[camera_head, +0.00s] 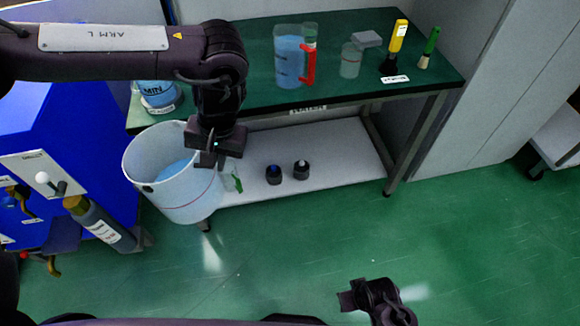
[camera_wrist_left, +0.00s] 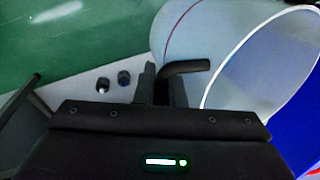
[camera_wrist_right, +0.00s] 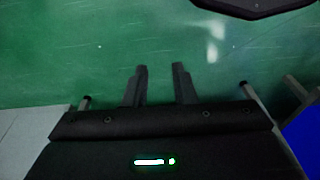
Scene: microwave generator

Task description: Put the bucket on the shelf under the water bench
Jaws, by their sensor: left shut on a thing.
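A translucent white bucket (camera_head: 178,201) with a red line and blue inside is at the front left of the water bench; it also shows in the left wrist view (camera_wrist_left: 220,35). My left gripper (camera_head: 208,158) is at the bucket's right rim, shut on its black handle (camera_wrist_left: 185,67). I cannot tell whether the bucket's bottom touches anything. The pale grey shelf (camera_head: 345,152) lies under the green-topped bench (camera_head: 235,98), to the right of the bucket. My right gripper (camera_head: 352,296) is open and empty over the floor; its fingers (camera_wrist_right: 159,82) stand apart.
Two small dark-capped items (camera_head: 274,174) (camera_head: 302,169) stand on the shelf. A blue cabinet (camera_head: 70,115) and a grey cylinder (camera_head: 105,225) are at left. The green floor in front is clear.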

